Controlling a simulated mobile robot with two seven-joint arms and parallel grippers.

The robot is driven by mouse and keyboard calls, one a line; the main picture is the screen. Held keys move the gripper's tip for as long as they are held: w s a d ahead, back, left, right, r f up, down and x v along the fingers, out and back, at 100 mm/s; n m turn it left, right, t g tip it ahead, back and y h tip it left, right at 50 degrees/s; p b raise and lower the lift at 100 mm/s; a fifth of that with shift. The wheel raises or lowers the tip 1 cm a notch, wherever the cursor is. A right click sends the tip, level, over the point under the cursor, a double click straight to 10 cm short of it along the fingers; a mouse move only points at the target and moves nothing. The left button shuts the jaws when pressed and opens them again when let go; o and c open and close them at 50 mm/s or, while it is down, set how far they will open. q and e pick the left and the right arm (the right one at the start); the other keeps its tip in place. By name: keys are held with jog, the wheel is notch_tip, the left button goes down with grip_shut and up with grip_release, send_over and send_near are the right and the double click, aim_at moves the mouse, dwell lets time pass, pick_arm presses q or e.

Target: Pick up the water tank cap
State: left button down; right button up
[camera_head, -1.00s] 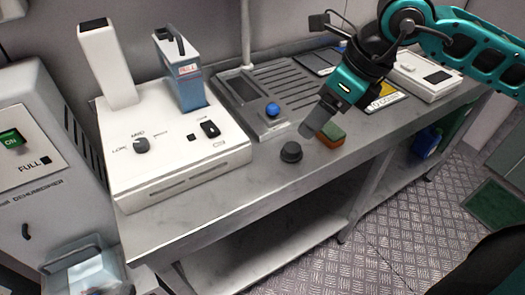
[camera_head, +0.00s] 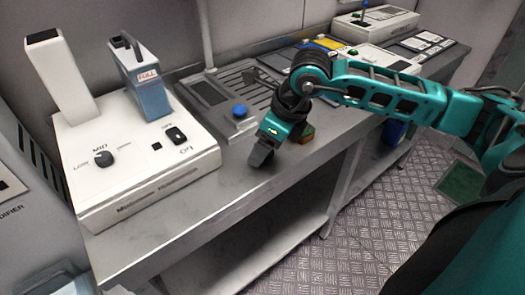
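My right gripper (camera_head: 262,154) comes in from the right and points down at the steel bench top, near its front edge. Its dark fingers are at the place where the small dark round cap stood, and they cover that place. The cap itself cannot be told apart from the fingers, and I cannot tell whether they are open or shut on it. The grey-blue water tank (camera_head: 147,84) with a FULL label stands upright in the white machine (camera_head: 150,180) on the left. My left gripper is not in view.
The steel bench (camera_head: 215,205) has free room in front of the white machine. A blue knob (camera_head: 240,111) sits on the grey drain tray (camera_head: 215,119) behind my gripper. More devices stand at the back right.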

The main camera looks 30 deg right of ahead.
jog(key=shift+w+a+f, duration=0.1)
jog(key=shift+f, duration=0.1)
jog(key=c, duration=0.9)
jog(key=shift+r, duration=0.2)
